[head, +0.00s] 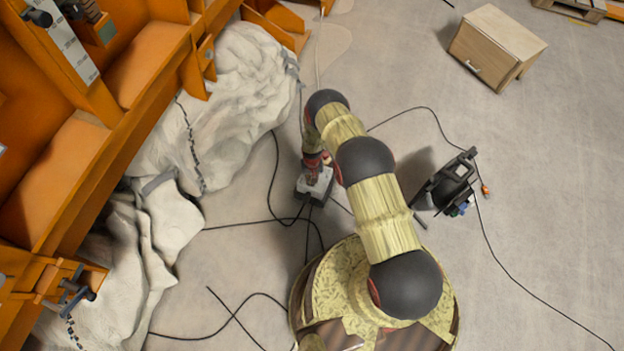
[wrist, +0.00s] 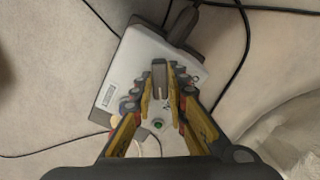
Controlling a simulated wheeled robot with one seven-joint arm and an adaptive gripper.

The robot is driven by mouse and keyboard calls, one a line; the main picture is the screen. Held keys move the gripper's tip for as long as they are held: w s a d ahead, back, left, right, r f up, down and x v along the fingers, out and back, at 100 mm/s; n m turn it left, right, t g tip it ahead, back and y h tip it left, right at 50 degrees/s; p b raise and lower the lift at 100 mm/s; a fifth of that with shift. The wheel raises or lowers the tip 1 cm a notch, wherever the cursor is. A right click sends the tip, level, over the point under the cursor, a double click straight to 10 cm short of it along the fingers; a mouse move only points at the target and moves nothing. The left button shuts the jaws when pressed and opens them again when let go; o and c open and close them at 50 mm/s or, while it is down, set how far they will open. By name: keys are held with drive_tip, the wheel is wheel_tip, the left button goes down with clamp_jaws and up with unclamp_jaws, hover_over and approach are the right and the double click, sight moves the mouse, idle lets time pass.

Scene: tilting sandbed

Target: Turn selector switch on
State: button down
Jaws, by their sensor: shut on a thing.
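A pale grey control box (head: 316,187) with a dark base sits on the floor, left of my arm in the head view. In the wrist view the box (wrist: 124,72) lies tilted in the picture, with a barcode label and a green round light or button (wrist: 158,125) on its top face. A grey selector switch handle (wrist: 159,72) stands up from the top face. My gripper (wrist: 161,84) is over the box with its fingers closed around the handle. In the head view my gripper (head: 313,164) comes down onto the box. The handle is hidden there.
Black cables (head: 275,222) run across the floor around the box. An orange frame (head: 120,110) with white cloth-like sheets (head: 240,95) stands at left. A black stand-like device (head: 448,186) is right of my arm, and a wooden cabinet (head: 490,48) is at the upper right.

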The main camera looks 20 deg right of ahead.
drive_tip(key=shift+m, duration=0.4)
drive_tip(key=c, duration=1.8)
unclamp_jaws()
drive_tip(key=shift+o, duration=0.2)
wheel_tip(320, 180, up, 12)
